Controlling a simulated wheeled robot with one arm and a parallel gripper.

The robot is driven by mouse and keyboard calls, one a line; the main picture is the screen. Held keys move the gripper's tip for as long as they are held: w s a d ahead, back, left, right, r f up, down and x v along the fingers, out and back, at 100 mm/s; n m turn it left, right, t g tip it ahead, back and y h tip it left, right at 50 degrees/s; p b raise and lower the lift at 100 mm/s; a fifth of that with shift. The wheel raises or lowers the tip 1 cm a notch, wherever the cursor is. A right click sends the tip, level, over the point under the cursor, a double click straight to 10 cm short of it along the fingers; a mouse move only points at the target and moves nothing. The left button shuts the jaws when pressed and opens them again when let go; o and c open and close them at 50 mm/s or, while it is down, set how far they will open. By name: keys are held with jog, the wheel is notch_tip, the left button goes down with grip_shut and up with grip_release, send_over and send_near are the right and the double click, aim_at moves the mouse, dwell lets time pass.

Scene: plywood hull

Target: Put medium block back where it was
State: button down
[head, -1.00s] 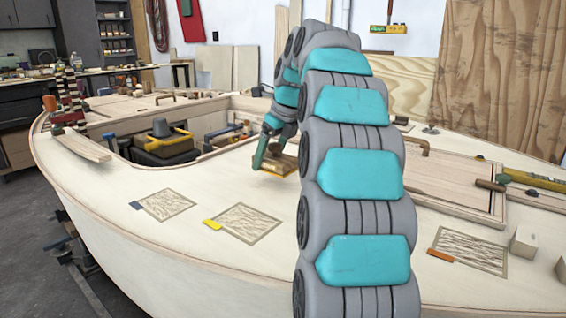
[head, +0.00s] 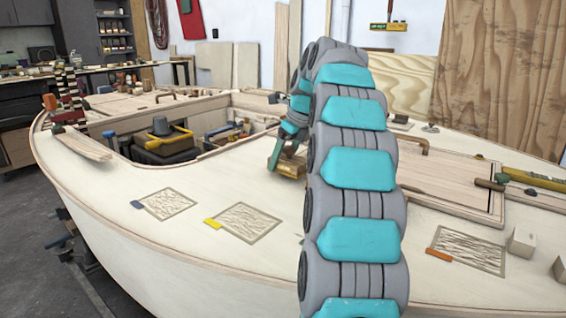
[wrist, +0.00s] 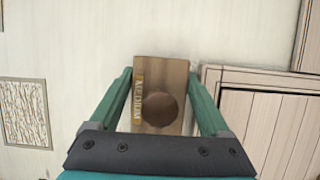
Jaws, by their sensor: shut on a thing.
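The medium block (wrist: 176,72) is a brown wooden block with a dark round knob and a yellow label reading "MEDIUM". My gripper (wrist: 160,92) has its green fingers on either side of it and is shut on it. In the head view, the block (head: 290,169) shows at the end of my gripper (head: 279,153), over the pale deck and partly hidden by my arm. I cannot tell how high it is above the deck. Textured rectangles on the deck carry a blue tab (head: 168,203), a yellow tab (head: 243,222) and an orange tab (head: 470,251).
An opening holding a black and yellow toolbox (head: 163,140) lies at the left. A raised framed hatch (head: 450,186) lies right of my arm. Two small pale blocks (head: 521,242) stand at the right. The deck around the yellow-tab rectangle is clear.

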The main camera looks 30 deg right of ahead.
aim_at(289, 147)
jog(key=shift+f, duration=0.65)
jog(key=shift+f, duration=0.2)
grip_release()
jog(key=shift+r, duration=0.25)
jog(key=shift+v, duration=3.7)
